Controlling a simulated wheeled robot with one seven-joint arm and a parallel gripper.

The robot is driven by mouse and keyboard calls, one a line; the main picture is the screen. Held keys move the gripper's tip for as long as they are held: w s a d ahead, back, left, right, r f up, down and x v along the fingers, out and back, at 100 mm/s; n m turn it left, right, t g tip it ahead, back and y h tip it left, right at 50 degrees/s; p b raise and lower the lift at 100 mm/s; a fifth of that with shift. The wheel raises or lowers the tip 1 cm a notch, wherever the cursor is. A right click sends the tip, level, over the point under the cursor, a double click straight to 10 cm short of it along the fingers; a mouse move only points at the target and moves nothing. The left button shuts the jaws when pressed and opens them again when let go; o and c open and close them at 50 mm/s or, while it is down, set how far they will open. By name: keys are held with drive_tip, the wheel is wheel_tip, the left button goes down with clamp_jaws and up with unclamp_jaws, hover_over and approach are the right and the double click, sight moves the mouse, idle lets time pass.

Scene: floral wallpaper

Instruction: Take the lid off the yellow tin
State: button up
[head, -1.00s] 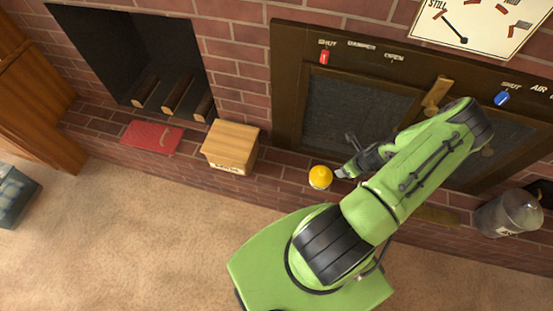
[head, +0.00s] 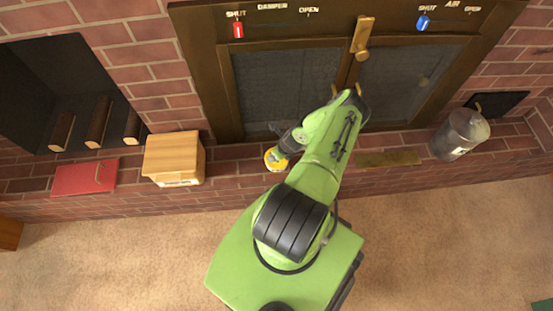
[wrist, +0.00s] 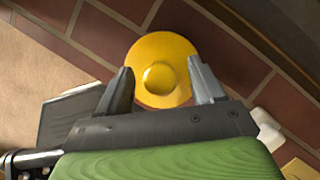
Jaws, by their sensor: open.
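The yellow tin (head: 272,162) stands on the brick ledge in front of the stove doors, partly hidden by my gripper in the head view. In the wrist view I look down on its round yellow lid (wrist: 160,50), which has a raised knob (wrist: 160,78) in the middle. The lid is on the tin. My gripper (wrist: 160,82) is open, with one finger on each side of the knob over the near part of the lid. It also shows in the head view (head: 281,155). I cannot tell whether the fingers touch the lid.
A wooden box (head: 173,157) stands left of the tin, with a red book-like item (head: 85,177) further left. A grey metal canister (head: 459,134) stands to the right. The stove doors (head: 290,90) rise behind. The carpet (head: 110,260) in front is clear.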

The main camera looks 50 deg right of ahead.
drive_tip(key=shift+w+f, duration=0.15)
drive_tip(key=shift+f, duration=0.25)
drive_tip(key=shift+r, duration=0.15)
